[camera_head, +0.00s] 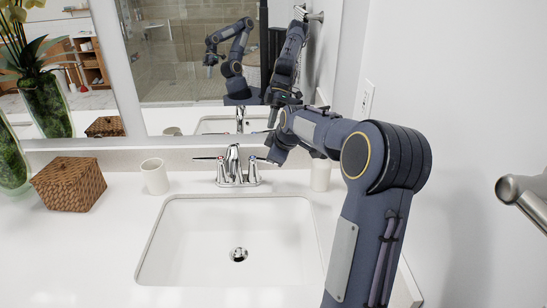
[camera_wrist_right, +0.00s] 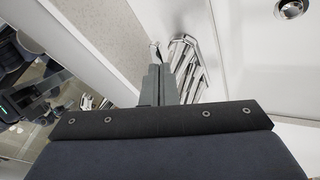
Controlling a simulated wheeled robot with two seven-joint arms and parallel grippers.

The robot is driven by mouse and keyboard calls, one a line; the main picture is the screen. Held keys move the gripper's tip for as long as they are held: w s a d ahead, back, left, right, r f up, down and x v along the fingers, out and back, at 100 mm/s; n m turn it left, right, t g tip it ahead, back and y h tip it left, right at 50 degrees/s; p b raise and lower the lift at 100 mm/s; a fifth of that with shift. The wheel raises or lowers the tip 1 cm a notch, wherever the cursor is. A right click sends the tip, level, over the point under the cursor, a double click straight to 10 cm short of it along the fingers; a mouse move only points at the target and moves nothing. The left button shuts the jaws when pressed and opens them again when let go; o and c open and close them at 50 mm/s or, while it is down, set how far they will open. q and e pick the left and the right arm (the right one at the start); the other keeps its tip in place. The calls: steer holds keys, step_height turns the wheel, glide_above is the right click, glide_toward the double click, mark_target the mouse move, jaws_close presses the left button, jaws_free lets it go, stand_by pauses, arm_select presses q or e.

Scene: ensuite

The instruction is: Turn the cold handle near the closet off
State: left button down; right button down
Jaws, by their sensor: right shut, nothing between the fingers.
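The chrome faucet (camera_head: 233,165) stands behind the sink, with a spout in the middle and a lever handle on each side. The left handle (camera_head: 220,160) has a red mark, and the right handle (camera_head: 252,162) has a blue mark. My right gripper (camera_head: 272,157) is just right of the blue-marked handle, pointing down; its fingers are shut and empty. In the right wrist view the shut fingers (camera_wrist_right: 158,74) are beside the chrome faucet (camera_wrist_right: 187,62); I cannot tell whether they touch a handle. My left gripper is not in view.
The white sink (camera_head: 232,204) is empty. A white cup (camera_head: 155,177) and a wicker box (camera_head: 68,184) stand to the left; another white cup (camera_head: 321,175) stands behind my right arm. The mirror (camera_head: 190,60) rises behind the faucet. A wall (camera_head: 460,110) bounds the right side.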

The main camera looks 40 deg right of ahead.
steer(key=shift+w+d, duration=0.2)
steer(key=shift+d, duration=0.25)
stand_by(1.6)
steer(key=s+a+r+m+g+h+b, duration=0.1)
steer(key=s+a+r+m+g, duration=0.15)
steer(key=r+m, duration=0.4)
steer(key=s+a+r+m+g, duration=0.2)
steer(key=a+r+m, duration=0.15)
steer(key=m, duration=0.65)
steer(key=w+d+f, duration=0.4)
steer(key=f, duration=0.6)
steer(key=shift+w+d+f, duration=0.2)
steer(key=shift+w+f, duration=0.15)
steer(key=shift+n, duration=0.25)
